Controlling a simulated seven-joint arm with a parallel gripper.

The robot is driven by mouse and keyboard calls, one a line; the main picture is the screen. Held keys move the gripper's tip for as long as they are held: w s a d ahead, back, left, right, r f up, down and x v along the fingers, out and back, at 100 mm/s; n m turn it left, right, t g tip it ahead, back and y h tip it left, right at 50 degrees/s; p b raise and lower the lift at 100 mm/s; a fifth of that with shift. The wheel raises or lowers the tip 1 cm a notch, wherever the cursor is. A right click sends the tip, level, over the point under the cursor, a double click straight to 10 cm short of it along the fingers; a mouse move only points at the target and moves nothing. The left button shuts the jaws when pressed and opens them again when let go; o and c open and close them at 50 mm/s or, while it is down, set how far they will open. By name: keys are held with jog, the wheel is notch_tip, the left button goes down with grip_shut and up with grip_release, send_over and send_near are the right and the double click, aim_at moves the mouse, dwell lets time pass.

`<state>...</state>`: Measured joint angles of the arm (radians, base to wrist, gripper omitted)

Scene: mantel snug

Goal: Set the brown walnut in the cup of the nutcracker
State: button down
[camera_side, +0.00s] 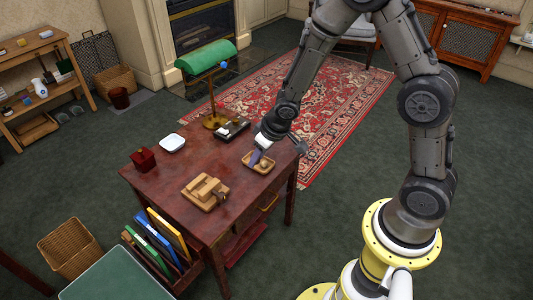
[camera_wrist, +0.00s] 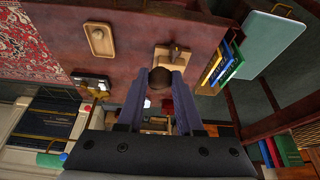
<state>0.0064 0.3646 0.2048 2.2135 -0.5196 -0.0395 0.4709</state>
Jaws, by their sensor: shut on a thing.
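My gripper (camera_wrist: 161,82) is shut on the brown walnut (camera_wrist: 160,77), which shows between the fingertips in the wrist view. In the side view my gripper (camera_side: 255,158) is over the small wooden tray (camera_side: 250,167), and I cannot make out the held walnut there. A paler nut (camera_side: 264,165) lies in that tray. The wooden nutcracker (camera_side: 205,190) stands on the table to the lower left of my gripper. In the wrist view the nutcracker (camera_wrist: 173,55) is partly behind the walnut and fingers, and its cup cannot be made out.
Bare tabletop lies between the tray and the nutcracker.

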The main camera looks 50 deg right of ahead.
jog(key=shift+w+d+f, duration=0.1)
jog(key=shift+w+f, duration=0.05)
jog(key=shift+w, duration=0.05)
jog(key=s+d+f+m+h, duration=0.1)
jog(key=d+f+m, duration=0.15)
jog(key=d, duration=0.35)
jog(key=s+d+f+m, duration=0.1)
jog(key=d+f, duration=0.3)
jog(key=d, duration=0.2)
jog(key=s+d+f+m+h, duration=0.1)
jog(key=s+d+f+m, duration=0.15)
jog(key=d, duration=0.45)
send_near(278, 158)
jog(key=shift+w+d+f+n+g, duration=0.15)
jog(key=shift+w+d+f+n, duration=0.05)
jog(key=shift+w+f, duration=0.3)
jog(key=shift+w+d+f+n+g, duration=0.2)
jog(key=shift+w+f, duration=0.25)
jog(key=shift+w, duration=0.15)
jog(key=shift+w+d+f, duration=0.1)
jog(key=shift+w+f, duration=0.1)
jog(key=shift+f, duration=1.55)
jog(key=shift+f, duration=0.2)
